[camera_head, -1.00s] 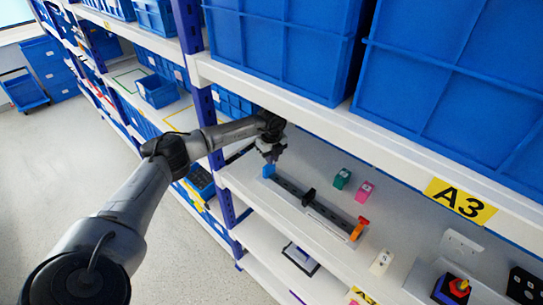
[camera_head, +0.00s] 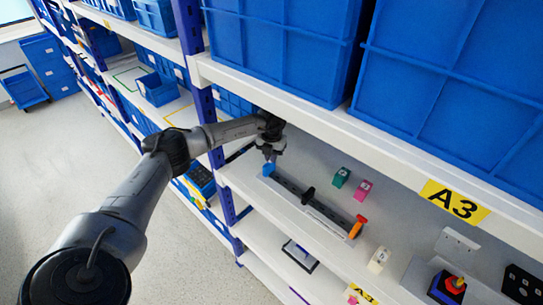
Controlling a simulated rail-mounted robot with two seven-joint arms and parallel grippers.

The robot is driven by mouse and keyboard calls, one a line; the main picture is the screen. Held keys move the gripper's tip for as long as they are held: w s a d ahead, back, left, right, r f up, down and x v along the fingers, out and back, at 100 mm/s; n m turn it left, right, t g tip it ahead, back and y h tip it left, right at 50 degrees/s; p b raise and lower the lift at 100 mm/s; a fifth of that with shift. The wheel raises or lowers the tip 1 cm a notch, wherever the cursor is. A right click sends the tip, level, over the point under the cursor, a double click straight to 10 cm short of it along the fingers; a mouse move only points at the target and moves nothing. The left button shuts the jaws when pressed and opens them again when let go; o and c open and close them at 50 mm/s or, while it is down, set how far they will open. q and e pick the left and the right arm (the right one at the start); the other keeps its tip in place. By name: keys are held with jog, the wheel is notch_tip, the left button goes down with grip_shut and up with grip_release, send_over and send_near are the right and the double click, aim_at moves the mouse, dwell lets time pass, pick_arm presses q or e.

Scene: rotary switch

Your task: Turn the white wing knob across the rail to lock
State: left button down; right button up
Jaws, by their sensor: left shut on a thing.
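A dark rail (camera_head: 288,186) runs along the shelf. It has a blue piece (camera_head: 268,169) at its far left end, a black knob (camera_head: 308,195) near its middle and an orange lever (camera_head: 357,227) at its right end. My left gripper (camera_head: 268,160) points down at the blue piece, its fingers closed on it; the contact is small. I cannot make out a white wing knob on the rail. A small cream-white part (camera_head: 378,259) stands apart, beyond the orange end. My right gripper is not in view.
Green (camera_head: 341,178) and pink (camera_head: 363,190) blocks stand behind the rail. A red-and-blue switch (camera_head: 448,287) and a white plate (camera_head: 458,243) are at the right. The upper shelf edge (camera_head: 330,122) with blue bins (camera_head: 455,80) hangs close above my left gripper.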

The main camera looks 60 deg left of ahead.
pick_arm(q)
jog(key=shift+m, duration=2.1)
jog(key=c, duration=1.2)
grip_release()
jog(key=shift+r, duration=0.1)
jog(key=shift+r+b, duration=0.35)
jog(key=shift+r, duration=3.35)
jog(key=shift+a, duration=0.1)
